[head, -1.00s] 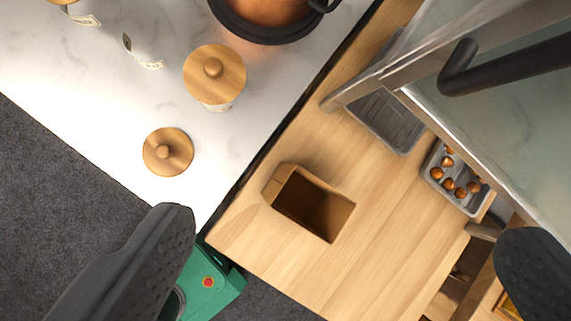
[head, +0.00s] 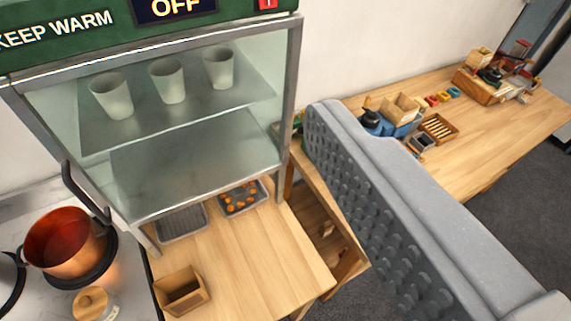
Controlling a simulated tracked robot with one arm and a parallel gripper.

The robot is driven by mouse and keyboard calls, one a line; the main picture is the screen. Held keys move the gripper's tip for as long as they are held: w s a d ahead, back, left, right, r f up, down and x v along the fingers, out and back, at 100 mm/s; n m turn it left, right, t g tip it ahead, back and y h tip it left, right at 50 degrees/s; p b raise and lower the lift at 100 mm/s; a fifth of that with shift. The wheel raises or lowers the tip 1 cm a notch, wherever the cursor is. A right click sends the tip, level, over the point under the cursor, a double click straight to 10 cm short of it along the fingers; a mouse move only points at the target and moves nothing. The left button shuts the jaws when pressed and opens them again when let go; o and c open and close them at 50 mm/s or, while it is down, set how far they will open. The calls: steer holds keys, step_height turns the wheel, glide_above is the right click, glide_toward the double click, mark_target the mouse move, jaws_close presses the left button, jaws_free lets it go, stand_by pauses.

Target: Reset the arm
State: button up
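One large grey finger of my gripper (head: 400,215) crosses the right half of the view, close to the camera. Its studded face is bare and turned to the left, with nothing pressed against it. The other finger is out of view. My gripper is open, and I see nothing held in it. The finger hides part of the floor and part of the right-hand wooden table.
A warming cabinet (head: 150,120) with cups on its shelf stands at left. Below it are a tray of chestnuts (head: 243,198), an empty tray (head: 182,222) and an open box (head: 181,291). A copper pot (head: 66,242) is far left. A cluttered table (head: 490,130) stands right.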

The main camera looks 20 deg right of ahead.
step_height(320, 180, down, 6)
steer(key=b, duration=0.6)
